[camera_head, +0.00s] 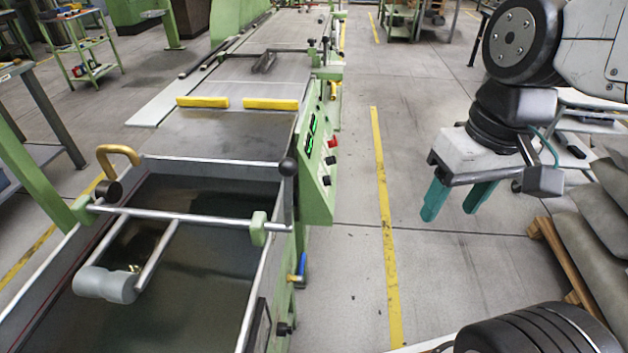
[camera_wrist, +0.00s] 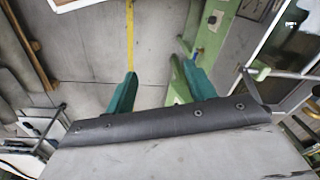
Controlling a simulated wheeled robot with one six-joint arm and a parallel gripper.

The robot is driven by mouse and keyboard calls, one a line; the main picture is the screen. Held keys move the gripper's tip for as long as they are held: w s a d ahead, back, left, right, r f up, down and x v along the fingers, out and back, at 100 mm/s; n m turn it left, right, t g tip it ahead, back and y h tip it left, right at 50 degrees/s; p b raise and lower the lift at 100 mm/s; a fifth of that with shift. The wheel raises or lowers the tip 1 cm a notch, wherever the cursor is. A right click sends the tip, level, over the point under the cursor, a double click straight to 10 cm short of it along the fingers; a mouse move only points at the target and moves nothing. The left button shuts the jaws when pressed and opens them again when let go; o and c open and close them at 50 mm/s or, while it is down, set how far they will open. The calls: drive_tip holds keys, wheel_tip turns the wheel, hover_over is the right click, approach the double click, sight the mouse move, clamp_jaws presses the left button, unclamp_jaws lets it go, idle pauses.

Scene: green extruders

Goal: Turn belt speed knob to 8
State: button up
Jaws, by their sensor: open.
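The green control panel (camera_head: 318,160) stands on the right side of the machine in the head view. It has lit green displays (camera_head: 311,132) and several knobs: a red one (camera_head: 333,143), a black one (camera_head: 331,160) and a lower dark one (camera_head: 326,181). I cannot read their labels or settings. My gripper (camera_head: 453,206) is open and empty, with teal fingers pointing down, over the aisle to the right of the panel and well apart from it. In the wrist view my gripper (camera_wrist: 158,82) has its fingers spread above the floor and the machine's side.
A water trough (camera_head: 190,250) with a metal crossbar (camera_head: 170,217) lies at the left front. A black ball-ended lever (camera_head: 288,167) stands beside the panel. A yellow floor line (camera_head: 386,225) runs along the open aisle. Grey sacks (camera_head: 590,240) on a pallet are at the right.

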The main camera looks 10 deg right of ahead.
drive_tip(key=w+a+f+n+g+y, duration=0.35)
drive_tip(key=w+a+y, duration=0.5)
drive_tip(key=w, duration=0.55)
drive_tip(key=w+a+f+t+y, duration=0.1)
drive_tip(key=w+f+t+y, duration=0.35)
drive_tip(key=w, duration=0.85)
drive_tip(key=w+d+f+m+t+y, duration=0.1)
drive_tip(key=w+d+f+m+t, duration=0.15)
drive_tip(key=w+f, duration=0.35)
drive_tip(key=w+d+f+m+t+y, duration=0.1)
drive_tip(key=w+d+f+t, duration=0.2)
drive_tip(key=f, duration=0.6)
drive_tip(key=m+t+h, duration=0.3)
drive_tip(key=t+h, duration=0.1)
drive_tip(key=t, duration=0.3)
approach(331, 182)
drive_tip(key=x, duration=0.8)
drive_tip(key=shift+w+a+f, duration=0.1)
drive_tip(key=shift+w, duration=0.25)
drive_tip(key=c, duration=1)
